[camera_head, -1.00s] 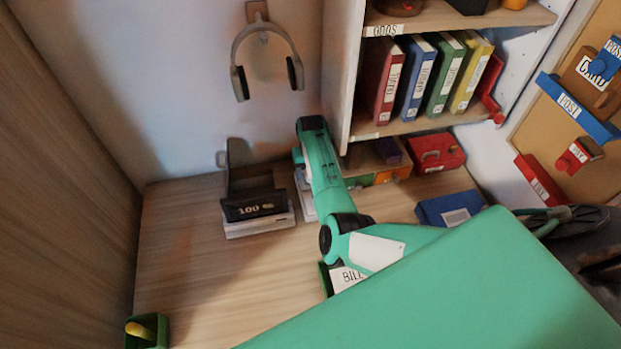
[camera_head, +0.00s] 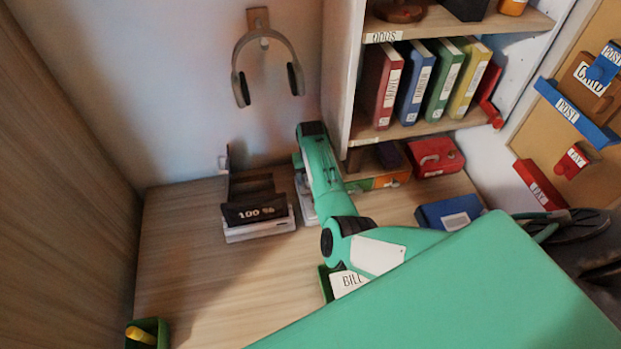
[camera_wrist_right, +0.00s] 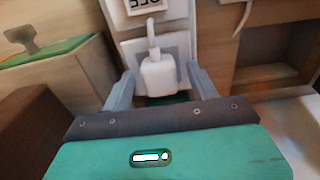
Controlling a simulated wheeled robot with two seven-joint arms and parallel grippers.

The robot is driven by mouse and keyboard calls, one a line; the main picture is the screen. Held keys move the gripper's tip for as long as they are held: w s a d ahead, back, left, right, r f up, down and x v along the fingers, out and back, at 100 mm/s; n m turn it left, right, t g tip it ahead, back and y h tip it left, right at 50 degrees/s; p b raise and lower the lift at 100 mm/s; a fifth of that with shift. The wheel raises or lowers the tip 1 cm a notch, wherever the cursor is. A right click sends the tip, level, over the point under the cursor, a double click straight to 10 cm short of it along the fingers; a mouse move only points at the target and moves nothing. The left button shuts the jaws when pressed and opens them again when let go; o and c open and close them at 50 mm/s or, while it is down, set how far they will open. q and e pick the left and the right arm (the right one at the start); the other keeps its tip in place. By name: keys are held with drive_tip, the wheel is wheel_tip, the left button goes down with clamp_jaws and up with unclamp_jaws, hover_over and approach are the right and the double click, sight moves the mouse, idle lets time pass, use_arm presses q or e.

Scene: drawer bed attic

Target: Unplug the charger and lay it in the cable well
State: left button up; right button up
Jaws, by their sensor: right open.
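The white charger (camera_wrist_right: 158,75) sits on a white socket plate (camera_wrist_right: 182,47) in the right wrist view, with a pale plug or cable stub pointing up from it. My right gripper (camera_wrist_right: 161,88) is open, with one grey finger on each side of the charger; I cannot tell whether they touch it. In the head view my right arm reaches over the desk to the wall, and its gripper is hidden behind the arm. My left gripper is not in view. I cannot pick out the cable well with certainty.
A dark stand marked 100 % (camera_head: 255,210) is on the desk (camera_head: 210,270) left of my arm. Headphones (camera_head: 265,55) hang above it. Shelves with several binders (camera_head: 420,85) stand to the right. A blue box (camera_head: 450,211) lies nearby. The left desk is mostly clear.

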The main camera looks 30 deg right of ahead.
drive_tip(key=shift+p, duration=0.3)
idle(0.5)
clamp_jaws()
drive_tip(key=shift+r+p, duration=3.05)
drive_tip(key=shift+p, duration=0.25)
